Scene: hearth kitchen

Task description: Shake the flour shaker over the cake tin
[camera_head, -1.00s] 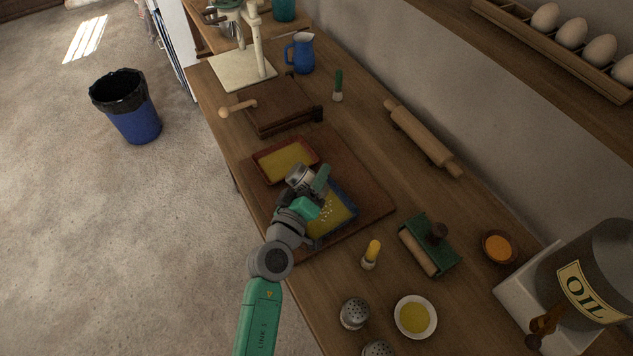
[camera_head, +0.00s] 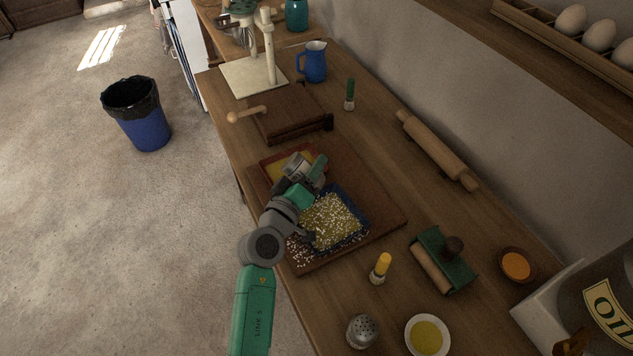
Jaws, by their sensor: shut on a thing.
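My gripper (camera_head: 309,185) is shut on a metal shaker (camera_head: 296,166), which it holds tilted above the trays. The shaker is partly hidden by the gripper. Below it to the right, a blue tin (camera_head: 358,234) holds a yellow filling thickly dotted with white bits. A red-brown tin (camera_head: 267,164) with yellow filling lies behind, partly covered by the shaker and gripper. Both tins rest on a brown board (camera_head: 385,215). White bits also lie on the board at the blue tin's near left side. I cannot tell which tin is the cake tin.
Another metal shaker (camera_head: 362,331) stands near the front, beside a white bowl (camera_head: 445,336) of yellow liquid. A wooden press (camera_head: 287,112) and blue jug (camera_head: 313,62) stand behind.

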